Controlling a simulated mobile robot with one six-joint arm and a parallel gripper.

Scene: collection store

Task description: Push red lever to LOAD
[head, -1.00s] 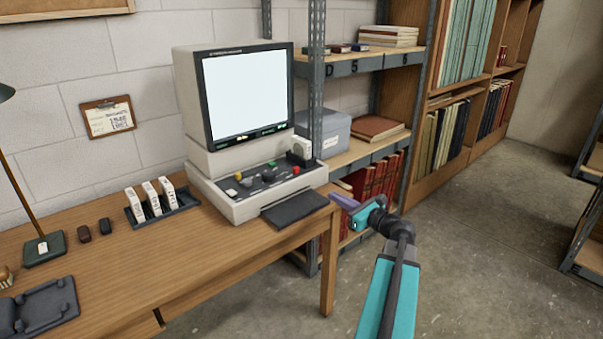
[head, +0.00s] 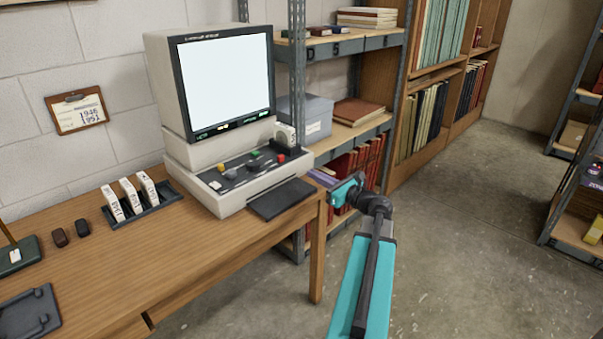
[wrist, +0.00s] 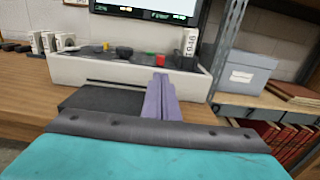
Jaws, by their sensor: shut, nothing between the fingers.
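The red lever shows as a small red knob (head: 281,158) on the right part of the control panel of a beige film reader (head: 215,187). In the wrist view the red knob (wrist: 160,60) appears just beyond my fingertips. My gripper (head: 318,176) is at the right end of the desk, to the right of and in front of the reader. Its purple fingers (wrist: 160,92) are together and empty, pointing toward the panel. They look apart from the knob. The lever's markings are too small to read.
A dark flat plate (head: 281,199) juts from the reader's front. A white film box (head: 287,134) stands at the panel's right end. Green (head: 255,153) and yellow (head: 215,185) knobs sit to the left. A metal shelf (head: 298,110) rises close behind.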

